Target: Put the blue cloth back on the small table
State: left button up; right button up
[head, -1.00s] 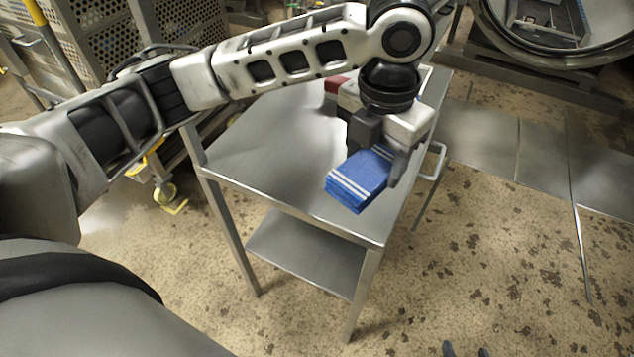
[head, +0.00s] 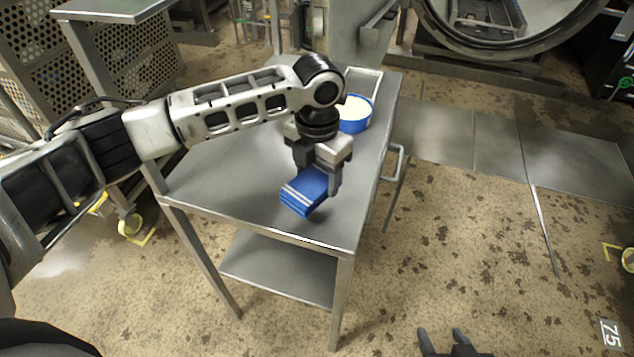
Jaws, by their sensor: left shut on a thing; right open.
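The folded blue cloth (head: 303,192) with white stripes is between the fingers of my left gripper (head: 318,176), which is shut on it. The cloth is over the front part of the small metal table (head: 235,180), low above the top or touching it; I cannot tell which. My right gripper (head: 448,343) shows only as two dark fingertips, spread apart, at the bottom edge of the head view. It is empty and over the floor, right of the table.
A blue tub with pale contents (head: 354,113) stands at the back right of the table top, behind my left gripper. The table has a side handle (head: 394,160) and a lower shelf (head: 280,268). The round autoclave opening (head: 500,25) is behind. The left of the table top is clear.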

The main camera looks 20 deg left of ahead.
aim_at(317, 186)
pick_arm(q)
jog(key=shift+w+f, duration=0.25)
jog(key=shift+f, duration=0.05)
jog(key=shift+w+a+f, duration=0.1)
jog(key=shift+w+f, duration=0.1)
jog(key=shift+f, duration=1.75)
jog(key=o, duration=0.9)
jog(key=shift+o, duration=0.2)
jog(key=shift+p, duration=0.3)
notch_tip(317, 186, up, 12)
jog(key=shift+r+b, duration=0.2)
jog(key=shift+b, duration=0.25)
